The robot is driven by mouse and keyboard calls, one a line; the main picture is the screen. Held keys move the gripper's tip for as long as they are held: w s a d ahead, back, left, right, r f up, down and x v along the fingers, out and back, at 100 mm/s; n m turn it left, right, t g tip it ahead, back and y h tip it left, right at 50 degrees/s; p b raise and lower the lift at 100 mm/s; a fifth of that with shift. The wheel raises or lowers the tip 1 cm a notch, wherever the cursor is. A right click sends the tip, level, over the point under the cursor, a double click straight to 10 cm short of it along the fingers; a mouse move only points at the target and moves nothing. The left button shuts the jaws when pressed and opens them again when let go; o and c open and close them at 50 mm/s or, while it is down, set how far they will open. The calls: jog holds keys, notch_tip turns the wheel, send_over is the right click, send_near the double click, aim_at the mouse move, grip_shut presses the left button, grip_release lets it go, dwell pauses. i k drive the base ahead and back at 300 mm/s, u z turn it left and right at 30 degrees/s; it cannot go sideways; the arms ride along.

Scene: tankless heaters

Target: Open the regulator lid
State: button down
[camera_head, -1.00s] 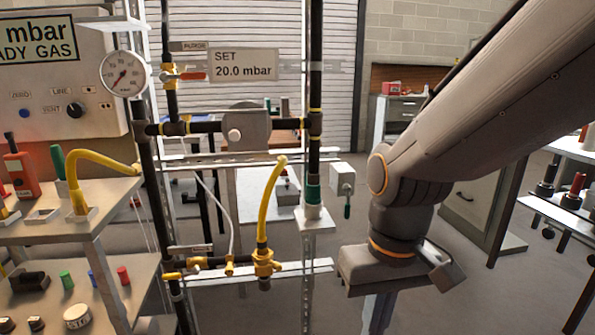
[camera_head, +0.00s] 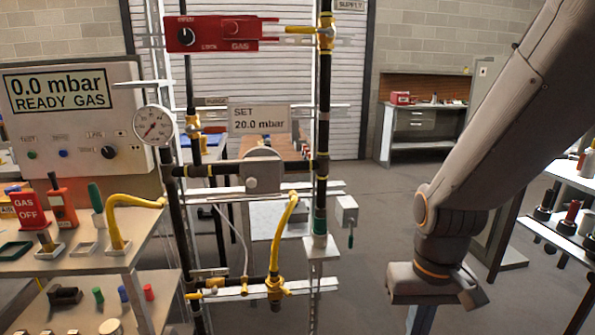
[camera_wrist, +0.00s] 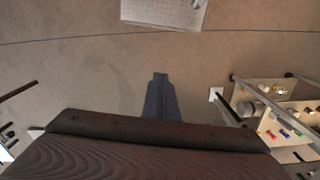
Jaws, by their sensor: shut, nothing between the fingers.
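The regulator (camera_head: 262,165) is a round grey body set in the black horizontal pipe of the gas rig, under the "SET 20.0 mbar" sign. A small pale round cap (camera_head: 251,184) shows on its front; I cannot tell for sure whether this cap is the lid. My gripper (camera_wrist: 160,76) points down over bare floor in the wrist view, its dark fingers together and empty. In the head view my wrist hangs well right of the regulator, apart from it. The fingertips are cut off at the bottom of that view.
A pressure gauge (camera_head: 153,126) and the rig's pipes stand left of my arm. A grey box with a green lever (camera_head: 347,211) sticks out between regulator and arm. A bench with tools (camera_head: 75,240) is at left, a shelf (camera_head: 560,235) at right. Floor between is open.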

aim_at(259, 177)
jog(key=z, duration=1.6)
jog(key=k, duration=0.85)
jog(key=u, duration=1.95)
jog(key=i, duration=0.5)
